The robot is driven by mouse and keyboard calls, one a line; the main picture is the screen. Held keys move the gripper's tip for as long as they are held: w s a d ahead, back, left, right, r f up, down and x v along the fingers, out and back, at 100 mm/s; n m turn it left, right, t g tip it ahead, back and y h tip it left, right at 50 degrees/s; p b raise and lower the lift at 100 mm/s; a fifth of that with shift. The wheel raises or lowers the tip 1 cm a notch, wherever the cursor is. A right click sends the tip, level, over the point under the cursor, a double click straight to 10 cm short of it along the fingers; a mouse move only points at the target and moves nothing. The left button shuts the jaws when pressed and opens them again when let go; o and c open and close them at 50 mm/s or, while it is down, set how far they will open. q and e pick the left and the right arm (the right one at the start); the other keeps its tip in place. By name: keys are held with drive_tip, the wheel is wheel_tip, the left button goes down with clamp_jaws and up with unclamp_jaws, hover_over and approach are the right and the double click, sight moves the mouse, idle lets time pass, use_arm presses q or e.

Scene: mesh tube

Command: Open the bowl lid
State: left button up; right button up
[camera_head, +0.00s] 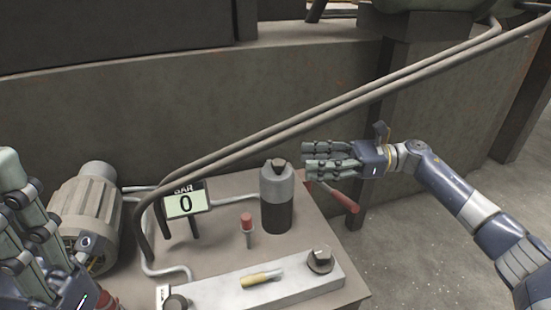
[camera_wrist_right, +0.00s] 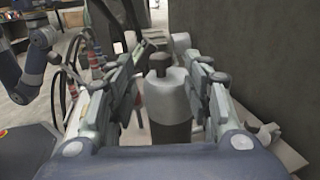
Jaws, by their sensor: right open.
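The bowl is a dark upright cylinder (camera_head: 277,213) on the bench, with a grey lid (camera_head: 277,185) on top that has a dark nut-like knob (camera_head: 279,164). The lid also shows in the right wrist view (camera_wrist_right: 167,98), beyond and between my fingers. My right gripper (camera_head: 308,157) is open and empty. Its fingers point left, beside the knob and slightly higher in the head view, apart from the lid as far as I can tell. My left gripper (camera_head: 22,205) is at the left edge, partly cut off; its jaw opening is unclear.
A gauge reading 0 BAR (camera_head: 186,203) and a red-topped pin (camera_head: 247,225) stand left of the bowl. A red lever (camera_head: 340,198) sticks out at right. Two pipes (camera_head: 330,107) run diagonally behind.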

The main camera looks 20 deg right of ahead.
sight(277, 161)
drive_tip(key=b+x, duration=0.1)
drive_tip(key=x, duration=0.7)
drive_tip(key=shift+a+b, duration=0.3)
drive_tip(key=shift+b, duration=0.1)
drive_tip(key=shift+w, duration=0.1)
clamp_jaws()
